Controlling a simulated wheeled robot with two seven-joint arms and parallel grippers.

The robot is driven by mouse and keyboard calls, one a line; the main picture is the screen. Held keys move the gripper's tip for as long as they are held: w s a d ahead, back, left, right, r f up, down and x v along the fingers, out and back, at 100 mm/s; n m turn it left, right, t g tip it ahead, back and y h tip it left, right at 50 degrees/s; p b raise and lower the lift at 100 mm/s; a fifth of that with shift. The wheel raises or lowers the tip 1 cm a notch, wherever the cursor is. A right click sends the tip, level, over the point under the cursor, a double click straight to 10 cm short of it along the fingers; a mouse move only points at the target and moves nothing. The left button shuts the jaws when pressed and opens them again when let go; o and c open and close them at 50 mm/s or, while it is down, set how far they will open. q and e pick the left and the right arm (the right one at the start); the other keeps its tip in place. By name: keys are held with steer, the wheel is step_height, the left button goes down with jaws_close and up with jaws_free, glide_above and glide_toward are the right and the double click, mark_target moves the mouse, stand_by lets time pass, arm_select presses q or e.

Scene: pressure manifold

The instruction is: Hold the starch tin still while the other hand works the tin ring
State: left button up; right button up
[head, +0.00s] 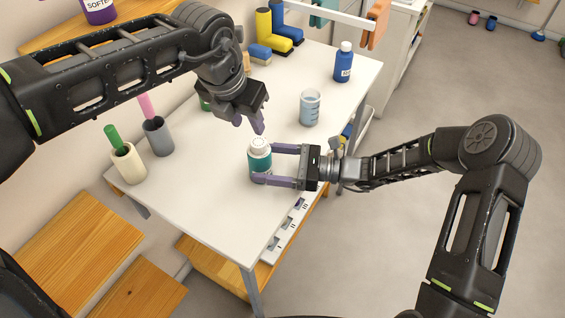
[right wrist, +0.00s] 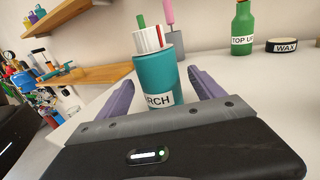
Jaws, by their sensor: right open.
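The starch tin (head: 260,160) is a teal cylinder standing upright on the white table, with a white ring (head: 260,145) on top. In the right wrist view, the tin (right wrist: 157,75) shows part of a label reading "RCH", and the ring (right wrist: 152,39) carries a red mark. My right gripper (head: 264,164) is open, its purple fingers on either side of the tin; I cannot tell whether they touch it. My left gripper (head: 248,123) hangs above and behind the tin, fingers pointing down, apart and empty.
A glass beaker (head: 310,107) and a blue bottle (head: 344,63) stand behind the tin. A cream cup (head: 127,164) and a grey cup (head: 158,137) are at the left. A marked strip (head: 285,232) lies along the front edge. The table's left middle is clear.

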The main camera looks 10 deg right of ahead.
steer(key=shift+x, duration=1.1)
